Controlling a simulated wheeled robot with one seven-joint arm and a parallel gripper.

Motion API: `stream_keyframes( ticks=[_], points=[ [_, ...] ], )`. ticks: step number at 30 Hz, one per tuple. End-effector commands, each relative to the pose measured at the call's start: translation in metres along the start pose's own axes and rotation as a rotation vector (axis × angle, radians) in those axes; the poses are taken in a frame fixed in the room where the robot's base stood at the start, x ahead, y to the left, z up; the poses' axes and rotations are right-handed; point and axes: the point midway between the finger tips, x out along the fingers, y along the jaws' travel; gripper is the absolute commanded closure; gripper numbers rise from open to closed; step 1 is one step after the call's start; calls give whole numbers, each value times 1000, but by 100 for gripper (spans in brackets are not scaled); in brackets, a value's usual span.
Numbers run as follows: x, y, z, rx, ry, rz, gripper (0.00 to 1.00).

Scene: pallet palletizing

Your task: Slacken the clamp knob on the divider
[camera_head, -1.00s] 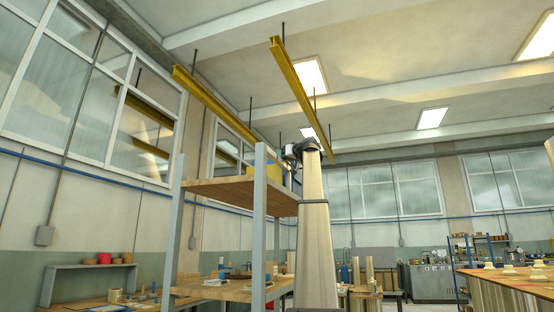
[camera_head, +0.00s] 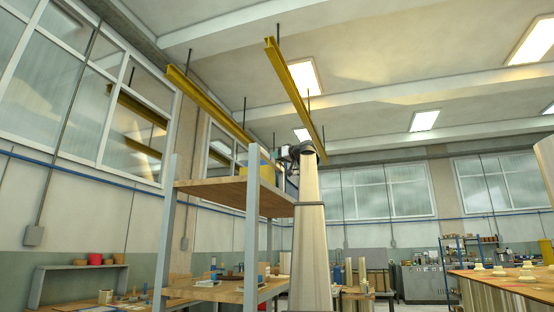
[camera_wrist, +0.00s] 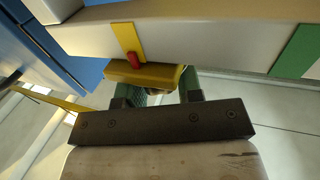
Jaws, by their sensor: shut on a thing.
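In the wrist view, a pale board (camera_wrist: 200,42), which may be the divider, runs across the top. A yellow strip (camera_wrist: 122,36) with a small red piece (camera_wrist: 134,60) comes down its face to a yellow block (camera_wrist: 150,75). My gripper (camera_wrist: 155,95) reaches up to this block, its two fingers at either side. It is shut on the yellow block, as far as I can tell; the contact is partly hidden. I cannot tell which part is the clamp knob. In the head view my gripper (camera_head: 285,152) is small, beside a yellow object (camera_head: 258,158) on the upper shelf.
A wooden shelf (camera_head: 225,190) on grey posts (camera_head: 252,235) stands close left of my arm. Blue surfaces (camera_wrist: 40,60) and a green patch (camera_wrist: 298,50) lie near my gripper. Yellow overhead beams (camera_head: 290,85) hang above. A workbench (camera_head: 510,282) stands at the right.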

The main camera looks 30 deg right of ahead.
Motion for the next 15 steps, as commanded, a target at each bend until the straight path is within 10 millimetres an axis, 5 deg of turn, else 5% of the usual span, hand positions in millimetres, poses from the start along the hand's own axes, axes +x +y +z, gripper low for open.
stream_keyframes(
  ticks=[15],
  points=[
    [1, 3, -1, 1, -1, -462, 90]
  ],
)
